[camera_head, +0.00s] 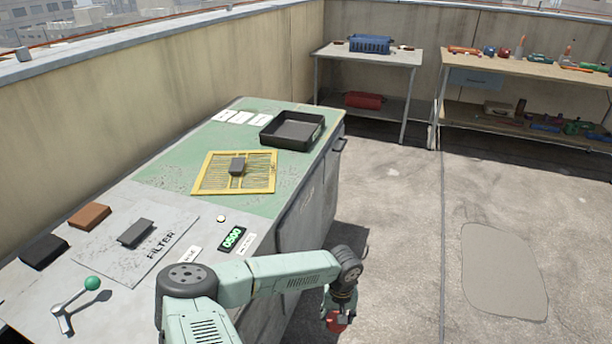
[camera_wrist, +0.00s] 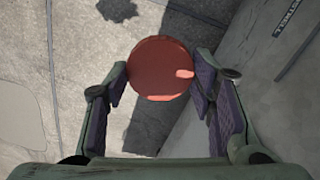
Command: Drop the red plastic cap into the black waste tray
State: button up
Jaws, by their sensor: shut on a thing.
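The red plastic cap (camera_wrist: 160,68) is round and sits between both finger pads of my gripper (camera_wrist: 161,85) in the wrist view. In the head view my gripper (camera_head: 340,305) hangs at the right side of the bench, over the concrete floor, with the red cap (camera_head: 336,322) at its lower end. My gripper is shut on the cap. The black waste tray (camera_head: 263,139) is a shallow open box on the far end of the green bench top, near its right edge. Its visible inside looks empty.
The bench (camera_head: 175,178) carries a yellow grille (camera_head: 205,175) with a grey block, a filter plate (camera_head: 100,245), a green-knobbed lever (camera_head: 92,283), a digital display (camera_head: 232,238) and brown and black blocks. Two tables with tools stand at the back. The floor on the right is clear.

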aim_at(300, 132)
jog(key=i+l, duration=0.45)
jog(key=l, duration=0.15)
jog(key=i+l, duration=0.45)
jog(key=l, duration=0.15)
jog(key=i+l, duration=0.45)
jog(key=l, duration=0.15)
jog(key=i+l+u, duration=0.1)
jog(key=u, duration=0.4)
jog(key=l+u, duration=0.25)
jog(key=u, duration=0.25)
jog(key=i, duration=0.05)
